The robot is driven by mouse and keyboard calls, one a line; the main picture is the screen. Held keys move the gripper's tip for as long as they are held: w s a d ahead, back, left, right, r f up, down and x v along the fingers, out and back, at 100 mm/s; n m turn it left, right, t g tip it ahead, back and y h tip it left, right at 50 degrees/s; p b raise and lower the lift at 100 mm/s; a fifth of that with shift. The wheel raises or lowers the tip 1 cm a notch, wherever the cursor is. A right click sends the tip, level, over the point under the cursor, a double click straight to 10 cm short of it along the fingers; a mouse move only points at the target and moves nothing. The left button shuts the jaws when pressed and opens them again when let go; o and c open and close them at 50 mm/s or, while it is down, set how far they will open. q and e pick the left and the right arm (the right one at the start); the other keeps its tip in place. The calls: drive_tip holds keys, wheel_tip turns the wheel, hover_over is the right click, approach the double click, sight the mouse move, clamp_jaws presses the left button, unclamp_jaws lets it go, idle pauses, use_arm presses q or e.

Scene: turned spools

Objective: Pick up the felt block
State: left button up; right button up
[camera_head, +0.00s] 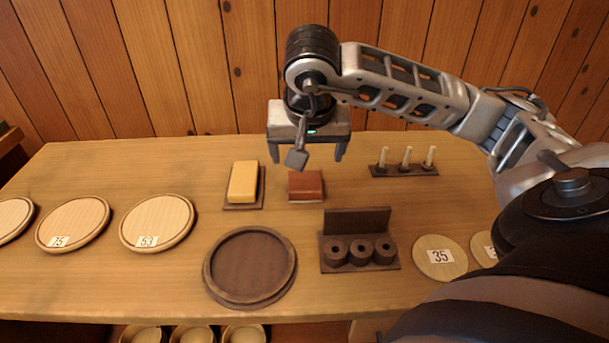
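Two blocks lie side by side near the back middle of the table. One is yellow (243,181) on a dark flat base, and the other is red-brown (305,184) and to its right. I cannot tell by surface alone which one is felt. My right gripper (306,157) comes in from the right and points down above and behind the red-brown block. My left gripper is not in view.
On the wooden table (400,296) are a round dark tray (250,268), a dark rack (359,240) with spools, a strip with pale pegs (405,170), pale round plates (158,222) at left and numbered discs (440,257) at right. A plank wall stands behind.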

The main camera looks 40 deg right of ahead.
sight(305, 181)
drive_tip(key=x, duration=0.3)
drive_tip(key=shift+f, duration=0.25)
drive_tip(key=shift+a+x, duration=0.15)
drive_tip(key=shift+x, duration=1.2)
drive_tip(key=shift+a+x, duration=0.15)
drive_tip(key=shift+x, duration=1.25)
drive_tip(key=shift+s, duration=0.15)
drive_tip(key=c, duration=1.1)
